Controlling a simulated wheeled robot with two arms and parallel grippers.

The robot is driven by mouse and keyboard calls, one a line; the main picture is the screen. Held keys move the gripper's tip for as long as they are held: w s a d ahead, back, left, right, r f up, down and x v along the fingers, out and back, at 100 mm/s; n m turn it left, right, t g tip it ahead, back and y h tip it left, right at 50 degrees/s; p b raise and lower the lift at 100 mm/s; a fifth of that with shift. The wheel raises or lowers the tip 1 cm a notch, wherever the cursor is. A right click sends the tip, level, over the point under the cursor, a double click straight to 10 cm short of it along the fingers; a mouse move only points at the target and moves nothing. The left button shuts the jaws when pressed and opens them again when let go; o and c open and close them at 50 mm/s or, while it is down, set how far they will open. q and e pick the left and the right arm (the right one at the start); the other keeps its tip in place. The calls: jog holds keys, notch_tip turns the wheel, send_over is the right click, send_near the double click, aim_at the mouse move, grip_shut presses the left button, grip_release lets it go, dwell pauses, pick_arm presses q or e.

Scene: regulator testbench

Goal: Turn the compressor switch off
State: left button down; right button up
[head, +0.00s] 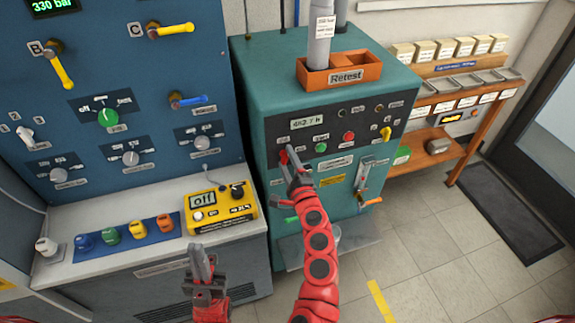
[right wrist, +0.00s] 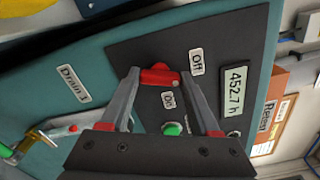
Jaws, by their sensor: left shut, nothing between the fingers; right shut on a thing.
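The compressor switch (head: 284,157) is a small red switch on the dark panel of the teal cabinet. In the right wrist view the red switch (right wrist: 160,76) lies between my right gripper's fingertips, with the "Off" label (right wrist: 196,62) to its right and the "On" label (right wrist: 168,100) just below it. My right gripper (head: 292,158) is shut on the switch and hides part of it in the head view. Its exact setting is hard to tell. My left gripper (head: 201,262) is shut and empty, low in front of the bench, away from the switch.
A green button (head: 321,147) and a red button (head: 349,136) sit close right of the switch. The hour display (head: 308,123) is above it. A yellow meter reading "Off" (head: 220,206) stands on the bench at left.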

jog(key=shift+n+b, duration=0.85)
jog(key=shift+n, duration=1.15)
jog(key=o, duration=1.4)
jog(key=shift+c, duration=0.2)
jog(key=b+v, duration=0.1)
jog(key=v, duration=1.6)
jog(key=shift+s, duration=0.2)
